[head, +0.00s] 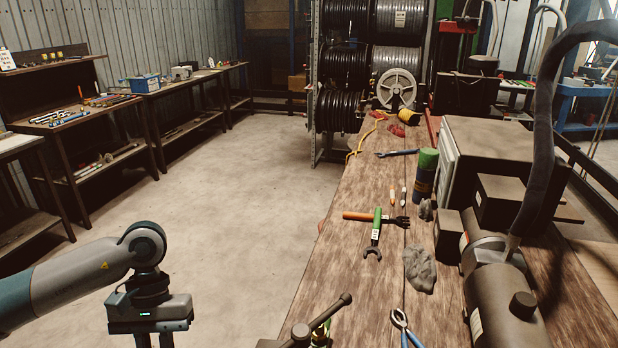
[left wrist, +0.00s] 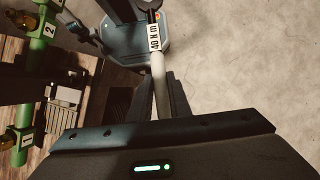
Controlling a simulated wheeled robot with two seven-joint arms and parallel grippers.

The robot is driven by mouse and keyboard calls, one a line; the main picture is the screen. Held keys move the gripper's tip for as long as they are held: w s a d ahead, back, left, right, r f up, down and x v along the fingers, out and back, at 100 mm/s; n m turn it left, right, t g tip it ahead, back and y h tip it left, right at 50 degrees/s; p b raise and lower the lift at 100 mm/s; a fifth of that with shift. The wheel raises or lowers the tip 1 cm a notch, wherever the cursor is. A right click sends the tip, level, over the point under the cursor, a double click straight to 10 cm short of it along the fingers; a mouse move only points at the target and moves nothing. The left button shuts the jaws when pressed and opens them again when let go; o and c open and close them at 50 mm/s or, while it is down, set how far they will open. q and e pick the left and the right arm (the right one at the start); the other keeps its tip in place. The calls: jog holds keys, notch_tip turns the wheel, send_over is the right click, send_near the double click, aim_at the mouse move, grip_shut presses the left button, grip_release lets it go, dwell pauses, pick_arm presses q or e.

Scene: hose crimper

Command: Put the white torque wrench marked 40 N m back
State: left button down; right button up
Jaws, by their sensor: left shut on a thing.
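The white torque wrench (left wrist: 160,85) shows in the left wrist view, with a black end and a white label reading 40 N m. My left gripper (left wrist: 162,100) is shut on its white shaft, and the wrench runs upward in the picture from between the dark fingers. In the head view my left gripper (head: 155,341) is at the lower left over the open floor, left of the workbench, cut off by the bottom edge. My right gripper is in neither view.
A wooden workbench (head: 345,265) runs away on the right, holding an orange-handled tool (head: 358,216), a green-handled wrench (head: 376,232), grey rags (head: 420,268) and machinery. A dark lever (head: 325,318) rises at its near end. Green parts, one numbered 2 (left wrist: 50,30), stand left in the wrist view.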

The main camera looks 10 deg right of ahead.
pick_arm(q)
jog(key=w+f+x, duration=0.1)
jog(key=w+x, duration=0.1)
jog(key=x, duration=1)
jog(key=shift+f, duration=0.25)
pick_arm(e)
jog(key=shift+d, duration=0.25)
pick_arm(q)
jog(key=shift+s, duration=0.1)
